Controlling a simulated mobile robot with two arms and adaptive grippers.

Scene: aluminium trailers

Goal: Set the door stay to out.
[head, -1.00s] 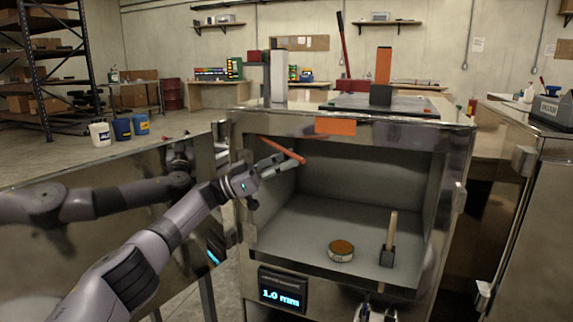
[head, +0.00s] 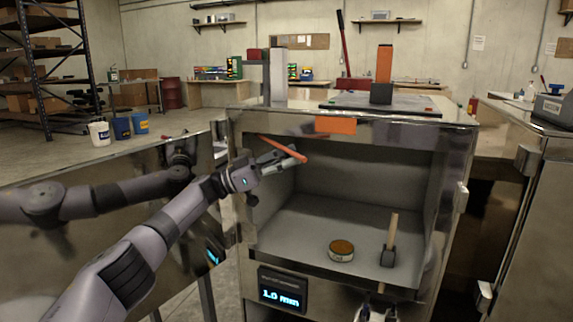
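The door stay appears to be the orange-red rod (head: 275,143) at the upper left of the steel chamber's opening. It slants down to the right, its free end in front of the dark interior. My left gripper (head: 287,161) reaches in from the left with its fingertips at the rod's free end. Whether the fingers are closed on the rod is too small to tell. A pale gripper-like tip (head: 376,314) at the bottom edge may be my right gripper; it is mostly cut off.
The steel chamber (head: 350,276) stands open, with a round tin (head: 341,250) and a wooden-handled tool (head: 388,256) on its floor. A display (head: 282,290) sits below. A large metal panel (head: 110,195) is at left; another cabinet (head: 530,200) stands at right.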

